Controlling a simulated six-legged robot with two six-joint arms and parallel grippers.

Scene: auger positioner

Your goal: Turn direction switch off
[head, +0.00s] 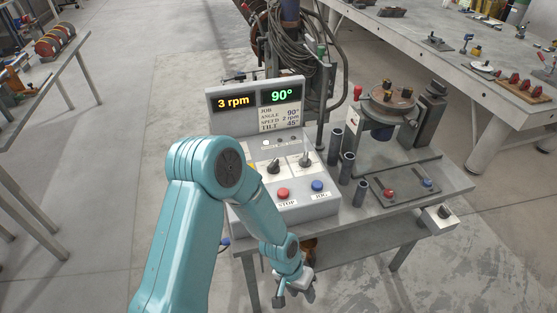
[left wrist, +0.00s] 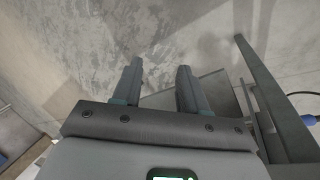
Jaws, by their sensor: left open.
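The control box (head: 300,209) stands on the workbench in the head view. Its sloped face has two dark lever switches, a left one (head: 273,165) and a right one (head: 305,159). Their labels are too small to read, so I cannot tell which is the direction switch. Below them are a red STOP button (head: 283,193) and a blue JOG button (head: 317,186). My left gripper (head: 294,294) hangs low in front of the bench edge, below and apart from the box. In the left wrist view its two fingers (left wrist: 158,88) are apart and empty. My right gripper is not seen.
A display (head: 255,98) above the box reads 3 rpm and 90°. Right of the box are upright dark tubes (head: 347,168) and a positioner with a round chuck (head: 391,97). A small grey box (head: 438,218) sits at the bench's front right. Open floor lies left.

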